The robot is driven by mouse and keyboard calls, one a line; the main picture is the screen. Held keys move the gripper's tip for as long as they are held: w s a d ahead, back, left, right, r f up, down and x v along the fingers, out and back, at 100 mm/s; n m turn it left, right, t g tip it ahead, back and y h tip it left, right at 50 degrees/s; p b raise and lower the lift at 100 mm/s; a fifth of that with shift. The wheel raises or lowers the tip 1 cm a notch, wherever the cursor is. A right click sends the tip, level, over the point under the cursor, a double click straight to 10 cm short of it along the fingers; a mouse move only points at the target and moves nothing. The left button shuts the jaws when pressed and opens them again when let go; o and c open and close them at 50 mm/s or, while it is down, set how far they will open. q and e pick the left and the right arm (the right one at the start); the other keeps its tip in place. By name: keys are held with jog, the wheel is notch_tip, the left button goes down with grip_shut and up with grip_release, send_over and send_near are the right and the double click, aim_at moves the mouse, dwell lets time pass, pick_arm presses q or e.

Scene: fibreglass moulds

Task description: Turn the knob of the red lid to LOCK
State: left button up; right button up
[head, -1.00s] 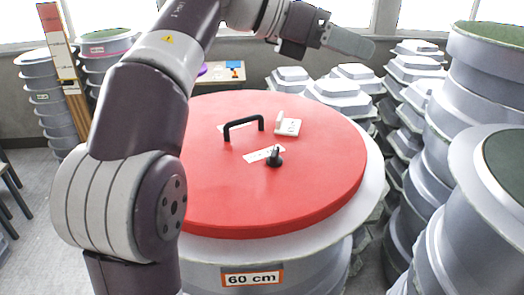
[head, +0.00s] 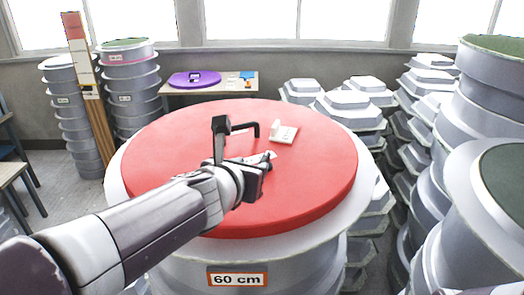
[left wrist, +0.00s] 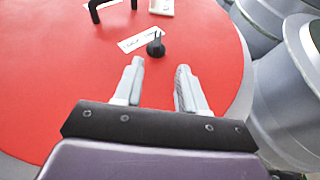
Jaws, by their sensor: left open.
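The red lid (head: 310,185) lies on a round white mould labelled 60 cm. The lid also fills much of the left wrist view (left wrist: 60,75). Its small black knob (left wrist: 156,45) stands on the lid beside a white label (left wrist: 139,39) whose text is too small to read. In the head view my left gripper (head: 264,168) hides the knob. In the left wrist view my left gripper (left wrist: 160,67) is open and empty, with the knob just beyond its fingertips, roughly centred between them. I cannot tell the knob's setting. My right gripper is not in view.
Stacked moulds (head: 495,210) crowd the right side. A table with a purple lid (head: 194,79) stands at the back. The lid's right part is clear.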

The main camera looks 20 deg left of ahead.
aim_at(264, 158)
pick_arm(q)
jog(key=x, duration=0.1)
jog(key=b+x, duration=0.1)
jog(key=x, duration=0.1)
jog(key=b+x, duration=0.1)
jog(key=shift+a+f, duration=0.25)
jog(key=shift+a, duration=0.1)
jog(key=x, duration=0.2)
jog(key=b+x, duration=0.1)
jog(key=x, duration=0.5)
jog(key=shift+w+d+r+b, duration=0.25)
jog(key=shift+b, duration=0.15)
jog(key=shift+w+a+f, duration=0.1)
jog(key=shift+w, duration=0.1)
grip_shut()
